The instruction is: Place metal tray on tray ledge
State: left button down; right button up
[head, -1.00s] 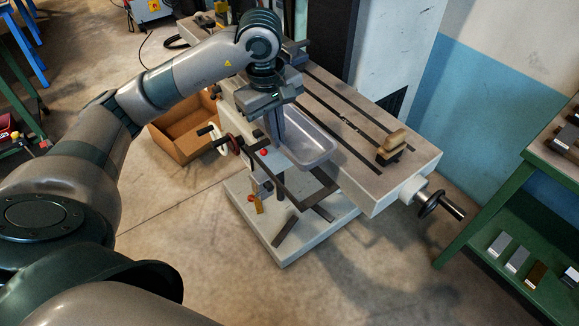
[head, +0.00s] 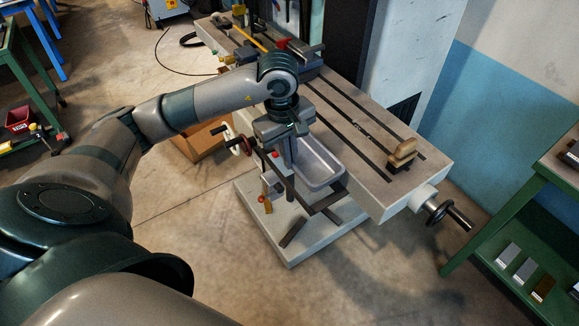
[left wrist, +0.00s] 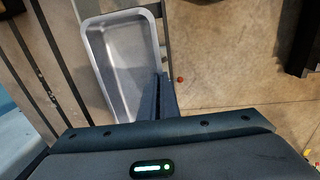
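The metal tray (head: 322,174) is a shallow grey rectangular pan, empty, held roughly level beside the front edge of the machine table. My left gripper (head: 288,160) is shut on one side wall of it, near a corner. The left wrist view also shows the tray (left wrist: 122,62), with the fingers (left wrist: 163,88) closed at its right wall. The tray ledge (head: 326,202) appears as dark flat bars just below the tray. The tray covers part of them, and I cannot tell whether it touches them. My right gripper is not in view.
A crank (head: 240,146) is left of my gripper. A cardboard box (head: 200,146) stands on the floor.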

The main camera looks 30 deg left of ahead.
pick_arm(q)
notch_tip(320, 180, down, 4)
jog(key=shift+p, duration=0.6)
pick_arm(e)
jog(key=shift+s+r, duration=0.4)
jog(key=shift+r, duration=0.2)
pick_arm(q)
jog(key=shift+f, duration=0.15)
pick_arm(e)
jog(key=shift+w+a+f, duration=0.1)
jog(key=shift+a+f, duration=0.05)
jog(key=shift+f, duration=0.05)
pick_arm(q)
jog(key=c, duration=2)
grip_release()
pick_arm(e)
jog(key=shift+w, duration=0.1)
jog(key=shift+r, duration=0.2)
pick_arm(q)
jog(key=shift+r, duration=0.2)
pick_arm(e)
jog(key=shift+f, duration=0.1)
